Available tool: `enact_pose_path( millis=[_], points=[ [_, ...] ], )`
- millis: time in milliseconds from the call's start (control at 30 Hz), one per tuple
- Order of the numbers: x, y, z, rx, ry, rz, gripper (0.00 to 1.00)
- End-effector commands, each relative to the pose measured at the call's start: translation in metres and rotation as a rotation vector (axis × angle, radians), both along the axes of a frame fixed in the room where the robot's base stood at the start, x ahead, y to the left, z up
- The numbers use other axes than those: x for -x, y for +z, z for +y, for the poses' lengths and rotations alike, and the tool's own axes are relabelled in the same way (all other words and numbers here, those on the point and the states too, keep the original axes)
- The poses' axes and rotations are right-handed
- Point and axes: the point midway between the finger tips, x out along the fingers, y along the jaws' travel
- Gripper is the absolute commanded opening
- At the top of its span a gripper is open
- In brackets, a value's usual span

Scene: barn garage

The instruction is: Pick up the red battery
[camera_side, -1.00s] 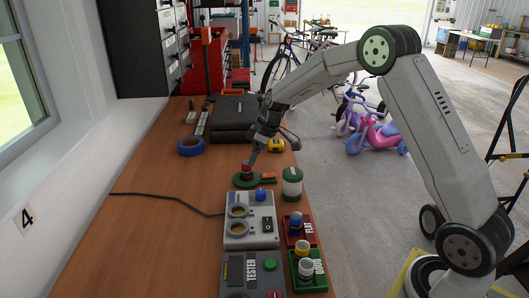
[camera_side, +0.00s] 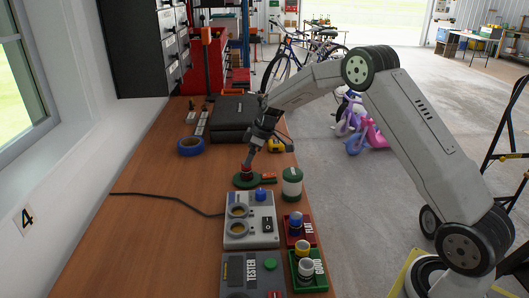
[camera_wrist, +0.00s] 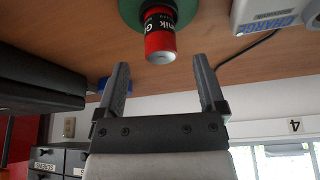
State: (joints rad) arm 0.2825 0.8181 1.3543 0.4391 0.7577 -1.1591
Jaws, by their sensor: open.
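The red battery (camera_side: 246,170) stands on a round green base (camera_side: 240,181) on the wooden workbench. In the wrist view the battery (camera_wrist: 160,36) is red with a black band and white lettering, and its pale end faces me. My gripper (camera_side: 250,162) reaches down to the battery's top from above in the side view. In the wrist view my gripper (camera_wrist: 161,70) is open, with one finger to each side of the battery's line. The battery's end lies just ahead of the fingertips, with gaps on both sides. I see no contact.
A grey charger (camera_side: 250,222) with a blue battery (camera_side: 261,195) and a tester (camera_side: 240,272) stand nearer the camera. Blue tape (camera_side: 190,146) and a black case (camera_side: 226,132) lie behind.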

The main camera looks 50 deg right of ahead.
Motion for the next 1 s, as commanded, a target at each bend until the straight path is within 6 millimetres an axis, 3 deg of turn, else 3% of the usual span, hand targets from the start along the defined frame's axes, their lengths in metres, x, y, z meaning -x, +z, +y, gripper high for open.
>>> enact_pose_path(
  millis=[233,600,1000],
  points=[
    [-0.002,-0.008,0.002,0.000,0.000,0.000,0.89],
    [-0.011,-0.044,0.008,0.000,0.000,0.000,0.89],
    [-0.013,-0.049,0.009,0.001,-0.001,-0.002,0.89]
  ],
)
